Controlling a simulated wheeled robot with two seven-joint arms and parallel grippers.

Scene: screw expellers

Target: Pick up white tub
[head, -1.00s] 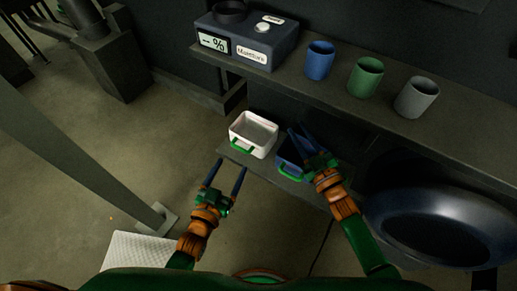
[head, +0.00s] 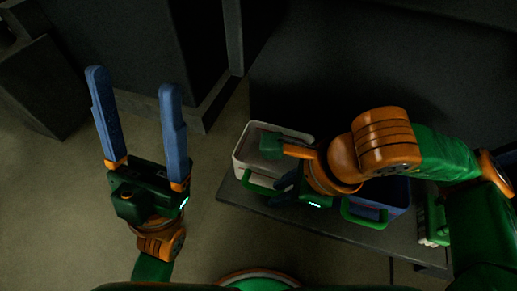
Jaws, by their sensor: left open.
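The white tub (head: 240,156) stands upright on the low shelf, with a green handle (head: 262,189) on its front side. My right gripper (head: 284,184) is at the tub's front right, its blue fingers partly hidden by my own arm. It overlaps the tub in the picture; I cannot tell whether it touches it, or whether the fingers are open or shut. My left gripper (head: 134,82) is open and empty, with its two blue fingers wide apart, to the left of the tub and clear of it.
A blue tub (head: 398,197) with a green handle (head: 366,216) stands to the right on the low shelf (head: 310,222). A pale tub with green (head: 434,221) is partly hidden farther right. A dark cabinet (head: 130,45) stands behind my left gripper. Floor is clear at left.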

